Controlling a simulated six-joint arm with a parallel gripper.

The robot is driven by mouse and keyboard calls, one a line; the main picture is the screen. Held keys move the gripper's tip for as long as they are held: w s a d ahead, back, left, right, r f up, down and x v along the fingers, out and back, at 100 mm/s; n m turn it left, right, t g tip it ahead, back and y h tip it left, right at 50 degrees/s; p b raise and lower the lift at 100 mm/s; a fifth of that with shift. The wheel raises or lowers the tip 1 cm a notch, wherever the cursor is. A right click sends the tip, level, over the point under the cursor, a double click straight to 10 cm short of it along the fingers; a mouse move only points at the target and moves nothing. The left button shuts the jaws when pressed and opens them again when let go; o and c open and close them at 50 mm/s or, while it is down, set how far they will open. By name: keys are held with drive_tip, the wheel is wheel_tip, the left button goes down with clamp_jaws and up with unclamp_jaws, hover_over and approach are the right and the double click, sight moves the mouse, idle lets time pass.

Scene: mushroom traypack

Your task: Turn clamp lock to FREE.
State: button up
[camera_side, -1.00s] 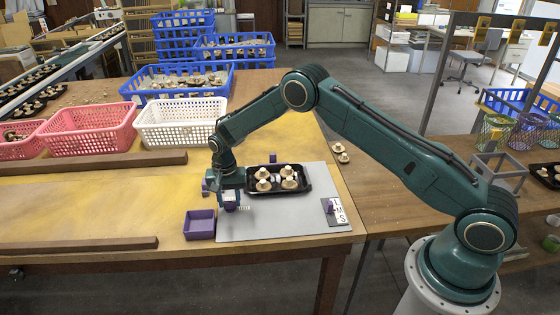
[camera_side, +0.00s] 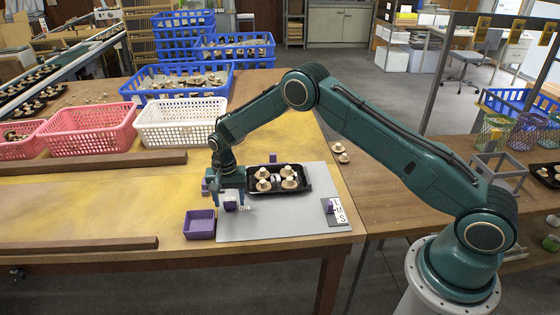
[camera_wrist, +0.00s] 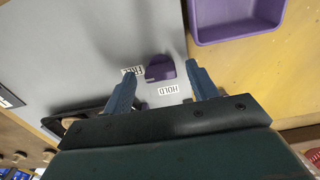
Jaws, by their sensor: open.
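My gripper (camera_side: 229,196) is open over the left part of the grey board. In the wrist view its two blue fingers (camera_wrist: 163,72) stand apart on either side of a purple rounded knob (camera_wrist: 160,68), apparently the clamp lock. A white FREE label (camera_wrist: 132,70) lies left of the knob and a white HOLD label (camera_wrist: 168,90) lies below it. In the side view a purple part (camera_side: 231,205) shows at the fingers, partly hidden by them. Contact between fingers and knob cannot be told, nor which label the knob points to.
A black tray of mushrooms (camera_side: 277,192) lies on the grey board (camera_side: 285,222), right of my gripper. A purple bin (camera_side: 199,224) stands to the left, and a lettered plate (camera_side: 335,213) lies at the right. White (camera_side: 181,122) and pink (camera_side: 88,130) baskets stand behind.

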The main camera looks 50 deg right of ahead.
wheel_tip(320, 180, up, 14)
drive_tip(key=shift+f, duration=0.2)
idle(0.4)
wheel_tip(320, 180, up, 13)
drive_tip(key=n+t, duration=0.1)
drive_tip(key=n, duration=0.1)
hover_over(231, 203)
drive_tip(key=s+d, duration=0.1)
drive_tip(key=s, duration=0.6)
drive_tip(key=s+d+r+n+t, duration=0.1)
drive_tip(key=s+r+n+t, duration=0.1)
drive_tip(key=s+r, duration=0.65)
drive_tip(key=s+d+n+t, duration=0.1)
drive_tip(key=s+n, duration=0.4)
drive_tip(key=s, duration=1.9)
drive_tip(key=shift+s+d+t, duration=0.35)
drive_tip(key=shift+t, duration=0.45)
